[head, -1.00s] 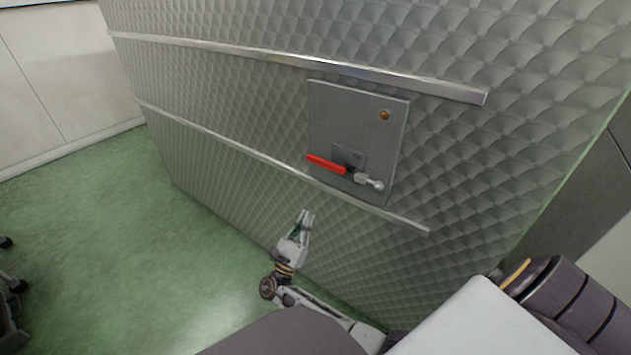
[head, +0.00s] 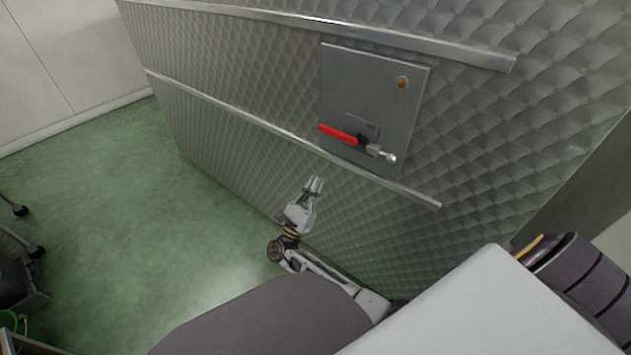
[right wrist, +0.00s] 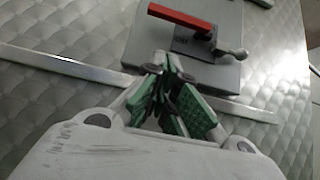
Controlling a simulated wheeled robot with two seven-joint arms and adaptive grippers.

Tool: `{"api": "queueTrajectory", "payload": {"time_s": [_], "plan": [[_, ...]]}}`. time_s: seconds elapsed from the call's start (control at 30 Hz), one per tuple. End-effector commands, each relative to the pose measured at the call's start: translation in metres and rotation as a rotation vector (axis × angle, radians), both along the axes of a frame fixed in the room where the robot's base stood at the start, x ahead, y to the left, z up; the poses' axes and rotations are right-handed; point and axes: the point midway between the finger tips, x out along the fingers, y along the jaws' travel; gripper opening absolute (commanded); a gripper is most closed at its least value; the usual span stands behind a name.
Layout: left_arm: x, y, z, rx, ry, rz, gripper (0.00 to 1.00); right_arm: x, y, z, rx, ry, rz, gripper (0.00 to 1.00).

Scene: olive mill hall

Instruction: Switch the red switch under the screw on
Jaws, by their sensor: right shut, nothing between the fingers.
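The red switch (head: 338,133) is a lever with a red grip pointing left and a metal ball end at right. It sits on a small plate on the grey panel (head: 345,85), below the brass screw (head: 402,82). My right gripper (head: 316,182) is shut and empty, below and a little left of the switch, apart from it. In the right wrist view, the red lever (right wrist: 188,17) lies beyond the fingertips (right wrist: 165,68), near the top edge. The screw is out of that view. My left gripper is not in view.
The panel is on a quilted metal wall (head: 240,75). A metal rail (head: 260,125) runs across it just under the switch, and another (head: 400,38) above the panel. Green floor (head: 130,200) is free at left. Wheeled things (head: 35,250) stand at the far left edge.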

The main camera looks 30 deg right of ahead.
Motion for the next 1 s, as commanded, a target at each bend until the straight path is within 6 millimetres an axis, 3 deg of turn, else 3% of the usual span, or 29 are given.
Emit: {"api": "queueTrajectory", "payload": {"time_s": [0.67, 1.0], "plan": [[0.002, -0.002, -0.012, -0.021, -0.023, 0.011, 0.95, 0.023, -0.057, 0.061, 0.000, -0.002, -0.001, 0.00], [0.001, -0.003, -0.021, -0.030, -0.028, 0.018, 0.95, 0.023, -0.057, 0.090, 0.001, -0.001, 0.001, 0.00]]}}
